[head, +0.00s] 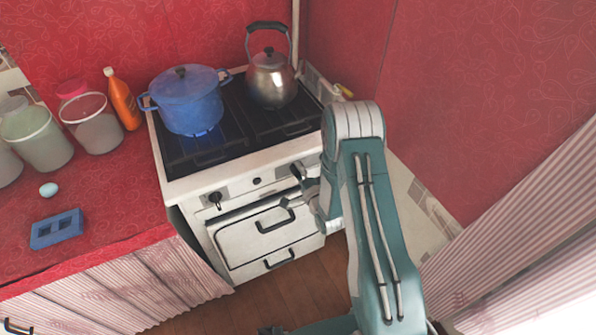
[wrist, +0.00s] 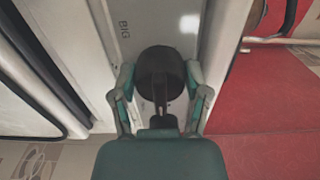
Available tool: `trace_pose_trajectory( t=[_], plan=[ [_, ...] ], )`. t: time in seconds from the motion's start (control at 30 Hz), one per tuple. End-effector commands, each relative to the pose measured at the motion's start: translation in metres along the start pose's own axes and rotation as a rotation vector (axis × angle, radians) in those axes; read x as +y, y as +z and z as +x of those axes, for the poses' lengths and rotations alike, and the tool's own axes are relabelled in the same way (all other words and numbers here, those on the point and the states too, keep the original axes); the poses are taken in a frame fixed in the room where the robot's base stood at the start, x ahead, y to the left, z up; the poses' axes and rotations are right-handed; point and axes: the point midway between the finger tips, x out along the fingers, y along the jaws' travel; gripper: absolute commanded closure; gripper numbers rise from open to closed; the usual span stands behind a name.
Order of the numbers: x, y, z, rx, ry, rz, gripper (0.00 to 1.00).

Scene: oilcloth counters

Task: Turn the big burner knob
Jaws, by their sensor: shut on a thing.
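The big burner knob (wrist: 160,66) is round and black, on the stove's front panel, with the letters BIG (wrist: 123,28) beside it in the wrist view. My gripper (wrist: 160,82) has one finger on each side of the knob and is shut on it. In the head view my gripper (head: 308,187) is at the right end of the stove front, and a dark knob (head: 297,170) shows partly beside it. Another black knob (head: 215,198) is at the left end of the panel. A blue glow shows under the blue pot (head: 188,103).
The stove (head: 240,190) has an oven door handle (head: 276,222) just below the panel. A steel kettle (head: 270,80) stands at the back right of the hob. The red counter (head: 110,200) at left bears jars, an orange bottle (head: 122,100), an egg (head: 48,190) and a blue holder (head: 57,229).

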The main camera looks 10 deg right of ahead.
Motion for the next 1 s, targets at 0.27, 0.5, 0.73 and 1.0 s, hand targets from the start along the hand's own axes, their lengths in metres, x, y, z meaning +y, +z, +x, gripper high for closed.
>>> trace_pose_trajectory(
  t=[0.27, 0.5, 0.73, 1.0],
  plan=[
    [0.003, -0.002, -0.001, 0.007, 0.008, 0.001, 0.87],
    [0.002, -0.001, -0.001, 0.004, 0.006, 0.0, 0.04],
    [0.001, 0.0, -0.001, 0.002, 0.003, -0.001, 0.04],
    [0.002, -0.001, -0.021, 0.003, 0.006, -0.001, 0.04]
  ],
)
